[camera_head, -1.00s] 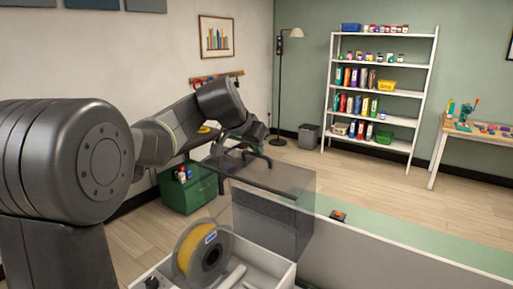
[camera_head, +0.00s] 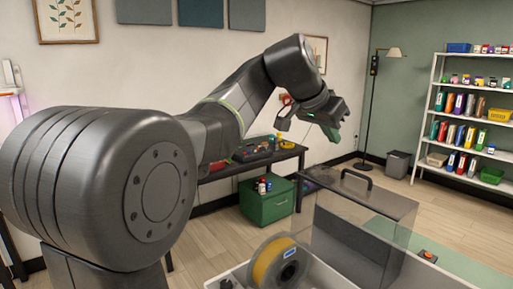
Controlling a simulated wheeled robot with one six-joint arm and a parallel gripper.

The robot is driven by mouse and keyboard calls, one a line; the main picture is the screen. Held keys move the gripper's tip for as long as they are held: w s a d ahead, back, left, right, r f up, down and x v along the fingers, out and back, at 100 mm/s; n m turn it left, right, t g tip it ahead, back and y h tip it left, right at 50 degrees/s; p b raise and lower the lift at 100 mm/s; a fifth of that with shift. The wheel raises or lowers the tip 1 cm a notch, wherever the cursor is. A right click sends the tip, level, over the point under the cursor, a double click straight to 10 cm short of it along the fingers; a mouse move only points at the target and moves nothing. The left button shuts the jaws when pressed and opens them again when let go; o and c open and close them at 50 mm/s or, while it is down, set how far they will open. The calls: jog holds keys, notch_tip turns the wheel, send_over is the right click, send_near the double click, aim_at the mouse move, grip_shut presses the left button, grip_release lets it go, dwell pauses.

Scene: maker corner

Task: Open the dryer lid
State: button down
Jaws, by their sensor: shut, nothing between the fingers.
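The dryer is a white open-topped box (camera_head: 234,278) at the bottom, with a yellow filament spool (camera_head: 266,266) inside. Its clear lid (camera_head: 325,212) appears raised behind the box. A black bar handle (camera_head: 357,180) shows at the lid's far upper part. My gripper (camera_head: 330,126) is up and left of the handle, apart from it, shut and empty. The exact lid angle is hard to judge through the clear material, and the box's front is cut off by the frame.
A dark cabinet (camera_head: 372,252) shows behind the lid. An orange button (camera_head: 427,255) is on the right.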

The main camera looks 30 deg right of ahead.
jog(key=shift+f, duration=0.1)
jog(key=p, duration=0.2)
send_near(357, 173)
jog(key=f, duration=0.1)
jog(key=d+f, duration=0.1)
jog(key=f, duration=0.1)
jog(key=d+f, duration=0.1)
jog(key=shift+f, duration=0.15)
jog(key=shift+d, duration=0.3)
jog(key=shift+w+d+f, duration=0.15)
jog(key=shift+d, duration=0.95)
jog(key=shift+a, duration=0.1)
jog(key=shift+a, duration=0.15)
